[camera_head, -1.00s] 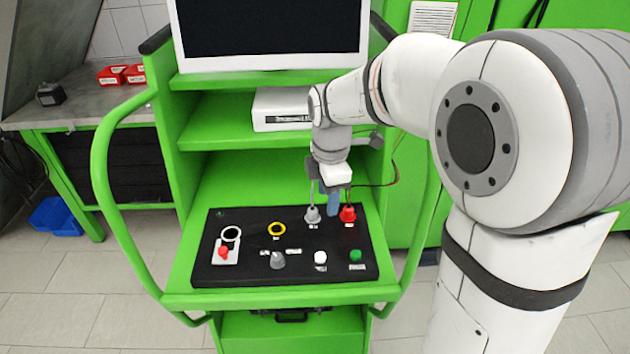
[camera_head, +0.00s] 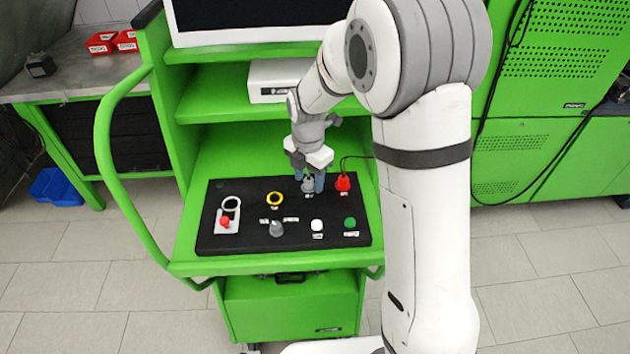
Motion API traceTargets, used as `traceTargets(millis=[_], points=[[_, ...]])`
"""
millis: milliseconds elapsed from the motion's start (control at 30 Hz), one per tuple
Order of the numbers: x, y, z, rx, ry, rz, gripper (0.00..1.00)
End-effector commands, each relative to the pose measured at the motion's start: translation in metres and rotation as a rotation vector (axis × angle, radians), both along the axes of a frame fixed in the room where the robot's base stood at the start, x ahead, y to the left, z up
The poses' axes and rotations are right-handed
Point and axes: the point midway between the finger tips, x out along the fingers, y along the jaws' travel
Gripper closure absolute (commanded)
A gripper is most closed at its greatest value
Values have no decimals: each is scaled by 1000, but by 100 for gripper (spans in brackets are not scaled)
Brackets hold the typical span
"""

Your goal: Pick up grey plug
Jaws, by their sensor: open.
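The grey plug (camera_head: 308,186) stands upright in the back row of the black control panel (camera_head: 255,240), to the left of the red plug (camera_head: 343,182). My gripper (camera_head: 309,175) points down right over the grey plug, with its blue fingertips apart. One fingertip shows just right of the plug. The other side is partly hidden, and the gripper body covers the plug's top. I cannot tell whether the fingers touch the plug.
The panel also carries a red button (camera_head: 225,221), a yellow ring (camera_head: 274,198), a grey knob (camera_head: 276,229), a white button (camera_head: 317,225) and a green button (camera_head: 350,223). A cable rises from the red plug. A white box (camera_head: 275,75) sits on the shelf behind.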

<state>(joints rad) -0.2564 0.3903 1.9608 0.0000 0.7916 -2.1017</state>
Motion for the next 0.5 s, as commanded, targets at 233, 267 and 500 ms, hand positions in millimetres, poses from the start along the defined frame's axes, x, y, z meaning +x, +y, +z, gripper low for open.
traceTargets(millis=[233, 267, 500], points=[[0, 0, -3, 0, -1, 0, 53], [0, 1, -3, 0, -1, 0, 53], [0, 1, -3, 0, -1, 1, 73]])
